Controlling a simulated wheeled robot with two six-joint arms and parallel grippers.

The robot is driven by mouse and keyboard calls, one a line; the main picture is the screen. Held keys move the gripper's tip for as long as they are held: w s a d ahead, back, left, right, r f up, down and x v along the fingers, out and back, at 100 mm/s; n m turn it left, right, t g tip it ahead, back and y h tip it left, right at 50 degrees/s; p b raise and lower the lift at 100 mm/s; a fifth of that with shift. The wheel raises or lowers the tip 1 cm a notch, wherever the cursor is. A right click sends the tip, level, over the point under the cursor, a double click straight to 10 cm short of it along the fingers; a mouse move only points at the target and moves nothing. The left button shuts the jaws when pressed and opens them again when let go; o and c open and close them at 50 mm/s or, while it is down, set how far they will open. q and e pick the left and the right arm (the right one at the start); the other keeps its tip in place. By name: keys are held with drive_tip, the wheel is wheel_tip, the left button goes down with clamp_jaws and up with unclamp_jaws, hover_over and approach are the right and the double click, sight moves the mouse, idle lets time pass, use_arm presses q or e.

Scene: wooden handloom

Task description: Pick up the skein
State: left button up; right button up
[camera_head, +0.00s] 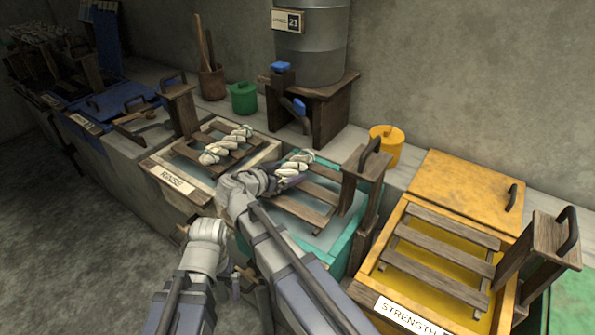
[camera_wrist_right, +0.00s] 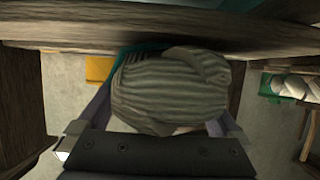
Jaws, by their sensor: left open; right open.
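A pale twisted skein (camera_head: 295,165) lies on the wooden slats of the teal tub (camera_head: 358,238). My right gripper (camera_head: 280,182) is at its near end and partly hides it. In the right wrist view a large striped grey bundle (camera_wrist_right: 170,88), which looks like this skein up close, sits between the spread fingers of my right gripper (camera_wrist_right: 165,118). Whether the fingers touch it I cannot tell. A second pale skein (camera_head: 226,145) lies on the slats of the tub labelled RINSE (camera_head: 172,178). My left gripper (camera_head: 207,232) is open, low in front of the tubs, its fingertips hardly visible.
An upright wooden post with a handle (camera_head: 365,170) rises by the teal tub. A metal drum (camera_head: 312,45) on a wooden stand and a yellow pot (camera_head: 386,144) are behind.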

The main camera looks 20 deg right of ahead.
drive_tip(key=shift+s+a+r, duration=0.1)
drive_tip(key=shift+a+r, duration=0.05)
drive_tip(key=shift+a, duration=0.05)
drive_tip(key=shift+d, duration=0.1)
drive_tip(key=c, duration=1.5)
drive_tip(key=shift+r, duration=0.1)
